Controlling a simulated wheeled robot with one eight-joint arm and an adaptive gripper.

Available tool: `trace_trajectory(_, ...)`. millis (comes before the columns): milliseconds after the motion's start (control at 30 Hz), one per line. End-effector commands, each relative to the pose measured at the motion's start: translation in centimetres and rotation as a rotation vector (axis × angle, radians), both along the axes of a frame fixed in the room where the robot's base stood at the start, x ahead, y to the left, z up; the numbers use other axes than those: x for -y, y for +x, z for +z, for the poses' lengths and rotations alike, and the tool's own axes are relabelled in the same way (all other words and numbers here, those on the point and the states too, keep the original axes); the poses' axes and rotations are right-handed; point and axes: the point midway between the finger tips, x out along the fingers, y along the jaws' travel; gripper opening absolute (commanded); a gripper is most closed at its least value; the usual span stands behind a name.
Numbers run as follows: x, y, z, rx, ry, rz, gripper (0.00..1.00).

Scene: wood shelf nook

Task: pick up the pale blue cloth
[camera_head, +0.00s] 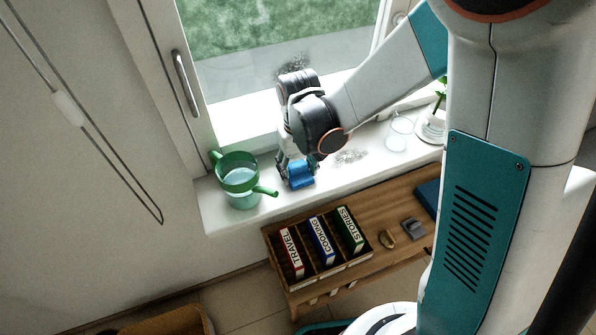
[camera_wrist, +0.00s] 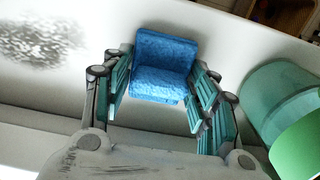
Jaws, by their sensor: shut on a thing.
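The blue cloth (camera_head: 301,179), a small folded block with a rough surface, is at the window sill (camera_head: 224,213). My gripper (camera_head: 297,170) reaches down over the sill and is shut on it. In the wrist view the cloth (camera_wrist: 163,62) sits between the two teal-padded fingers of my gripper (camera_wrist: 163,75), with its upper part showing in full. Whether the cloth touches the sill or is slightly above it, I cannot tell.
A green watering can (camera_head: 238,180) stands close left of my gripper. A dark speckled patch (camera_head: 350,157), a clear glass (camera_head: 399,131) and a potted plant (camera_head: 431,130) are to the right. Below, a wooden shelf (camera_head: 400,200) carries a box of labelled books (camera_head: 321,240).

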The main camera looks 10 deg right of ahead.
Motion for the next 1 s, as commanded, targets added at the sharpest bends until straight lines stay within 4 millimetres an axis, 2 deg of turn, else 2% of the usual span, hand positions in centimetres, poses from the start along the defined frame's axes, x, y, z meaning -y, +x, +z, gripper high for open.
trace_trajectory(267,0.0,0.0,0.3,0.000,0.000,0.000,0.30)
trace_trajectory(467,0.0,0.0,1.9,0.000,0.000,0.000,0.30)
trace_trajectory(667,0.0,0.0,5.4,0.000,0.000,0.000,0.30)
trace_trajectory(1000,0.0,0.0,13.6,0.000,0.000,0.000,0.30)
